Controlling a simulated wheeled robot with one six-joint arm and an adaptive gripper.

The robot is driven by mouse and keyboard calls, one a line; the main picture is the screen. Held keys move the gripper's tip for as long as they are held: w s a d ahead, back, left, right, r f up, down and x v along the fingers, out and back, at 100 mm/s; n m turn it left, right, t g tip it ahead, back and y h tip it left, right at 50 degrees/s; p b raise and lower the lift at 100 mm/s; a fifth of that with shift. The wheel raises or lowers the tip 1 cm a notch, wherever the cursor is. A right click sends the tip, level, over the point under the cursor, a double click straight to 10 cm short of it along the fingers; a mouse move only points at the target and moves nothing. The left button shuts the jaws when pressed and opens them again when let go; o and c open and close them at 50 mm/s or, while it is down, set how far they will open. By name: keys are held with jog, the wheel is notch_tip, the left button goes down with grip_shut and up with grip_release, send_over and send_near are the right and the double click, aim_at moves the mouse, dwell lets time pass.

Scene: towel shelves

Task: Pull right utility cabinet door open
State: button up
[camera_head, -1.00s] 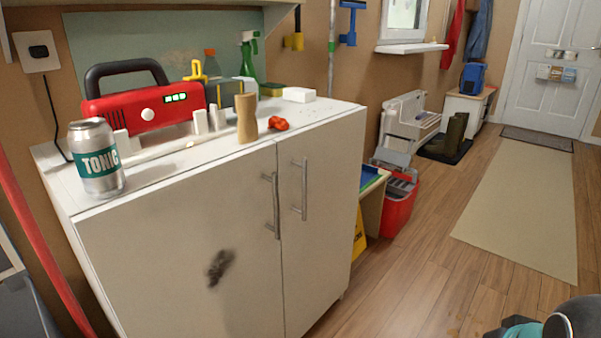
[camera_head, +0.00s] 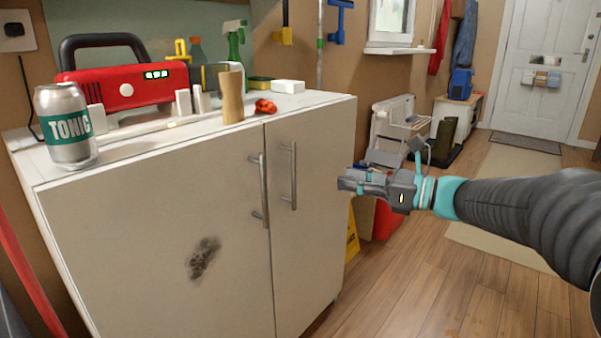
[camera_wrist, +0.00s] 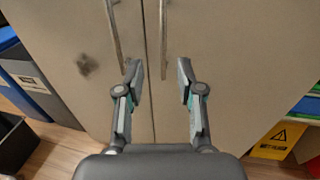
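The white utility cabinet has two shut doors that meet at a narrow gap. The right door (camera_head: 315,215) carries a vertical metal bar handle (camera_head: 290,175), which also shows in the wrist view (camera_wrist: 163,40). The left door (camera_head: 150,240) has its own bar handle (camera_head: 259,190) and a dark smudge. My gripper (camera_head: 345,184) is to the right of the right handle in the head view, apart from it. In the wrist view my gripper (camera_wrist: 156,75) is open and empty, its fingers spread on either side of the right handle's lower end. Whether the handle lies between the fingers in depth is unclear.
A tonic can (camera_head: 66,125), a red radio (camera_head: 125,85) and small items stand on the cabinet top. A yellow caution sign (camera_head: 352,235) and a red bucket (camera_head: 386,220) are right of the cabinet. The wooden floor (camera_head: 400,290) in front is clear.

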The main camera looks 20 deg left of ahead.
jog(key=w+a, duration=0.1)
jog(key=a, duration=0.3)
jog(key=w+a, duration=0.1)
jog(key=a, duration=0.4)
jog(key=w+a+b, duration=0.1)
jog(key=a, duration=0.3)
jog(key=shift+w+a+r, duration=0.1)
jog(key=shift+a, duration=0.2)
grip_shut()
